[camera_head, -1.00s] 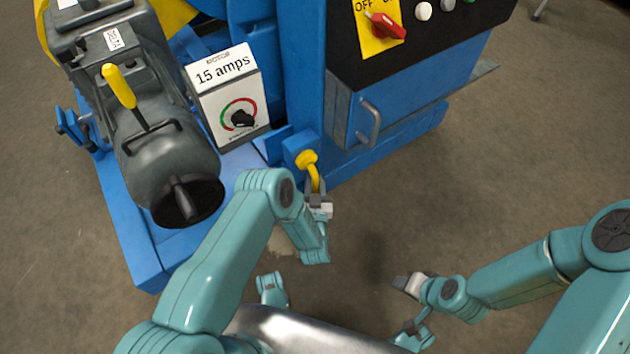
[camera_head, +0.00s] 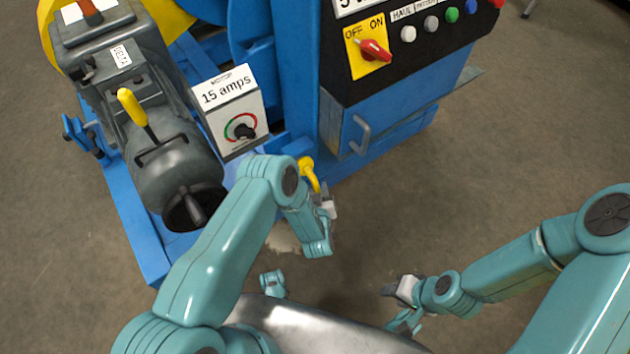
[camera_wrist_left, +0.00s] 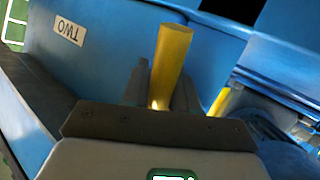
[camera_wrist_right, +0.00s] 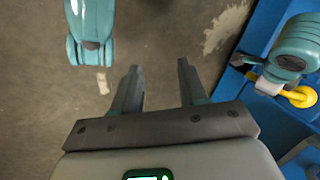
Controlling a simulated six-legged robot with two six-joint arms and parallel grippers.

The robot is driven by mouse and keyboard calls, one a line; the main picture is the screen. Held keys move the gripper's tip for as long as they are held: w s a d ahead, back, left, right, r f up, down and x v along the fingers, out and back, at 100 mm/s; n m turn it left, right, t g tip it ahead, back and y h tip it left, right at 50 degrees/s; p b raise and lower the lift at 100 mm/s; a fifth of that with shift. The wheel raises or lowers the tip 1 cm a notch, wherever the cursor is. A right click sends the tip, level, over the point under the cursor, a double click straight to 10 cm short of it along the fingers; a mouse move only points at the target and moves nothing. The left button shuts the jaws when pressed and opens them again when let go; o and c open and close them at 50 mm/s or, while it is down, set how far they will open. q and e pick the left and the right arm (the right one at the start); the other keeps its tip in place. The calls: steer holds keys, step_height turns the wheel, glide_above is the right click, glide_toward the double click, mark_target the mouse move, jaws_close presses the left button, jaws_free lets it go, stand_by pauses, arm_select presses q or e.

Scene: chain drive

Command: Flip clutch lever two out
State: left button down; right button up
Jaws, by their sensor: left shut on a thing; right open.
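The yellow clutch lever (camera_head: 308,172) stands out from the blue machine's lower front, partly hidden by my left arm. My right gripper (camera_head: 403,288) is open and empty over the floor, away from the machine. The right wrist view shows its parted fingers (camera_wrist_right: 160,80) and the yellow lever (camera_wrist_right: 299,96) at the right.
A grey motor housing (camera_head: 172,165) with another yellow-handled lever (camera_head: 133,107) stands at the left. The 15 amps box (camera_head: 231,110) is beside it. The control panel (camera_head: 385,45) with a red switch and the blue cabinet are at the back. Floor on the right is clear.

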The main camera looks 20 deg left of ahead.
arm_select(q)
steer(key=r+g+p, duration=0.1)
steer(key=s+d+r+n+g+h+p, duration=0.1)
steer(key=p, duration=0.1)
steer(key=shift+d+r, duration=0.15)
steer(key=shift+r, duration=0.2)
steer(key=shift+s+d+r+n+g+h+p, duration=0.15)
steer(key=shift+d+r+n+g+h+p, duration=0.15)
steer(key=shift+r+g+h+p, duration=0.5)
steer(key=shift+s+d+r+n+g+h+p, duration=0.25)
steer(key=shift+r+n+g+h+p, duration=0.25)
steer(key=shift+p, duration=0.3)
steer(key=shift+d+r+g+h+p, duration=0.15)
steer(key=shift+r+g+h+p, duration=0.25)
steer(key=shift+r+g+h, duration=0.25)
steer(key=c, duration=1)
jaws_free()
steer(key=shift+s+r, duration=0.1)
